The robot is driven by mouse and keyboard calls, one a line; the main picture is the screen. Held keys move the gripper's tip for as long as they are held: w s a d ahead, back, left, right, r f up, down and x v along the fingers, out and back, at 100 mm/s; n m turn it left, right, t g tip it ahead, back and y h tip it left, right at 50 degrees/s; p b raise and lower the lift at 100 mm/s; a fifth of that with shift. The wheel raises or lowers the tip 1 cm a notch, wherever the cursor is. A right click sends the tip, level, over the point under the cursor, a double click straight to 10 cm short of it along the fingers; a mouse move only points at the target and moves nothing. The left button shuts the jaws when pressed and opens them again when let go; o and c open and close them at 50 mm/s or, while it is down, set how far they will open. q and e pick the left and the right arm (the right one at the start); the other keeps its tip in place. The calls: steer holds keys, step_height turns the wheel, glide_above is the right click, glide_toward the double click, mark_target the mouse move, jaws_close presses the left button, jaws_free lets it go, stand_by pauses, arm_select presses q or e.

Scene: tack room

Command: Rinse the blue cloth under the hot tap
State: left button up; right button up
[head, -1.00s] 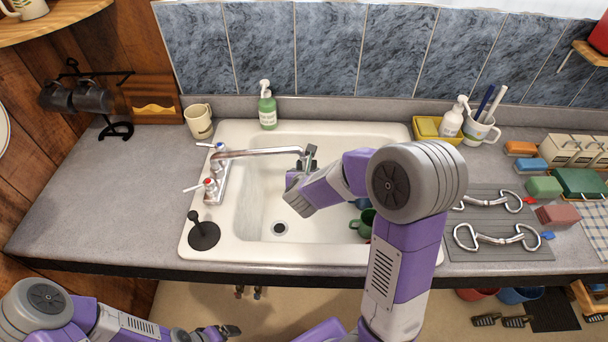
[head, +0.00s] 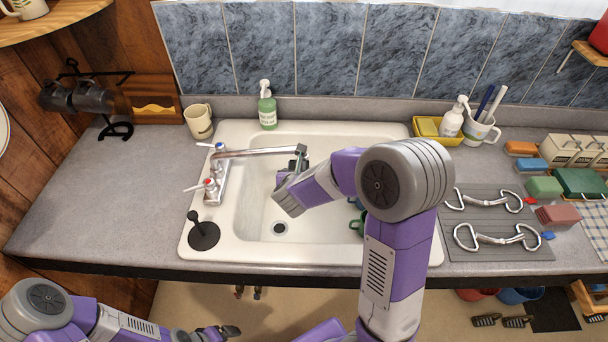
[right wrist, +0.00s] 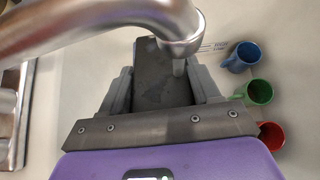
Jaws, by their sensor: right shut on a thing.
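My right gripper (head: 299,166) is over the sink (head: 256,247), right at the end of the chrome spout (head: 255,153). In the right wrist view it is shut on a dark grey, flat thing with darker patches (right wrist: 160,75), under the spout's mouth (right wrist: 182,45). I see no blue on it and cannot tell whether it is the cloth. A short pale column below the mouth may be water. The red-marked tap handle (head: 209,185) is nearer me, the blue-marked one (head: 219,149) farther. My left gripper (head: 229,331) is low, away from the counter; its jaws are unclear.
A blue mug (right wrist: 241,57), a green mug (right wrist: 258,92) and a red mug (right wrist: 270,135) are in the basin's right part. A black plunger-shaped stopper (head: 204,236) is at the sink's front left. A soap bottle (head: 267,108) stands behind.

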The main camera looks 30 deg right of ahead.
steer(key=shift+d, duration=0.15)
steer(key=shift+w+d+b, duration=0.15)
steer(key=shift+d+b, duration=0.05)
steer(key=shift+d, duration=0.4)
steer(key=shift+w+d+b, duration=0.15)
steer(key=shift+d+b, duration=0.05)
steer(key=shift+d, duration=0.35)
steer(key=shift+s+a, duration=0.25)
steer(key=shift+s, duration=0.05)
stand_by(0.3)
steer(key=shift+s+a+b, duration=0.35)
steer(key=shift+s+a, duration=0.05)
steer(key=shift+s, duration=0.2)
steer(key=shift+s+a+b, duration=0.3)
steer(key=shift+s+a, duration=0.05)
steer(key=shift+s, duration=0.25)
steer(key=shift+w+d, duration=0.1)
steer(key=shift+w, duration=0.05)
stand_by(0.3)
steer(key=shift+w+d, duration=0.4)
steer(key=shift+w, duration=0.2)
stand_by(0.4)
